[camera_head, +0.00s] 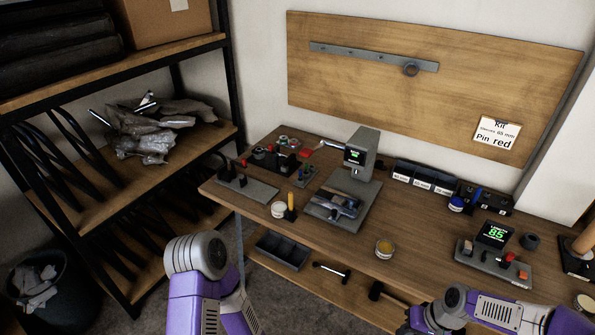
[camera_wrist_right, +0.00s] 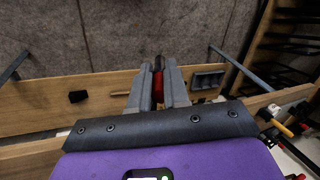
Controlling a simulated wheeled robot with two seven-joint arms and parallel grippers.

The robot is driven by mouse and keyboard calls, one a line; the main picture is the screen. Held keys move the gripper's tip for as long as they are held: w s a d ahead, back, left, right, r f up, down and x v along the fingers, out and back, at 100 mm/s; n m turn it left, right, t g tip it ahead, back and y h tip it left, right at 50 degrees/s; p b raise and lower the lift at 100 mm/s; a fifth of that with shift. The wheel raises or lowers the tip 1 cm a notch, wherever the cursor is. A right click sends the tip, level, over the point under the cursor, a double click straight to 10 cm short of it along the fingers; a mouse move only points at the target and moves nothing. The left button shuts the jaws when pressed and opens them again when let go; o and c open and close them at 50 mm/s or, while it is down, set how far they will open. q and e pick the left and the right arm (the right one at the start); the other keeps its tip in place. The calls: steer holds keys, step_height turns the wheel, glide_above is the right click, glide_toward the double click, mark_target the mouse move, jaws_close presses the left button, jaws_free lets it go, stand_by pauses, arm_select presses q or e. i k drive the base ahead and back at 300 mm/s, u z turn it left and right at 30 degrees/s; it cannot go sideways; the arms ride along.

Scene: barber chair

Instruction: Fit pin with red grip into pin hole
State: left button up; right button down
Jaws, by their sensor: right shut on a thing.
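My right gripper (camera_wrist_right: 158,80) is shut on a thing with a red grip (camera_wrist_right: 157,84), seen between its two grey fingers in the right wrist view. The rest of the held pin is largely hidden by the fingers. In the head view my right arm comes in at the bottom right, in front of the bench; the held pin cannot be made out there. My left gripper is outside the head view; only my left arm shows. A grey device with a green display (camera_head: 357,157) stands on the bench, with a blue-grey part (camera_head: 341,205) on its base. I cannot make out the pin hole.
A wall sign (camera_head: 497,132) reads "Pin red". A shelf rack (camera_head: 150,190) stands left.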

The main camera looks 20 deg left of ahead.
mark_target(259, 156)
steer(key=u, duration=1.65)
steer(key=i, duration=1.2)
steer(key=z, duration=0.35)
steer(key=i, duration=1)
steer(key=z, duration=0.7)
